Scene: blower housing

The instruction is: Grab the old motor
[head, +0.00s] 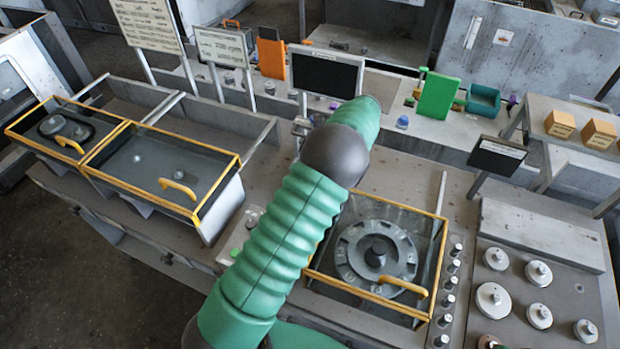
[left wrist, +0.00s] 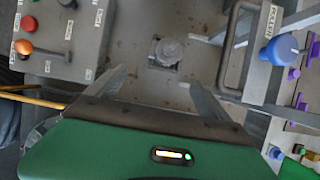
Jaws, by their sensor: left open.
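In the left wrist view my left gripper (left wrist: 157,80) is open, with nothing between its fingers. Beyond the fingertips a grey round part (left wrist: 169,52) sits on a small square spot in the worn metal surface; I cannot tell whether it is the old motor. In the head view a large grey disc with a dark hub (head: 378,254) lies under a yellow-framed clear cover, partly behind my green arm. A smaller grey round part (head: 62,127) lies under the far-left cover. My left gripper is hidden in the head view. My right gripper is not in view.
In the left wrist view, a control box with an orange-knobbed lever (left wrist: 26,47) stands left and a blue knob (left wrist: 279,50) right.

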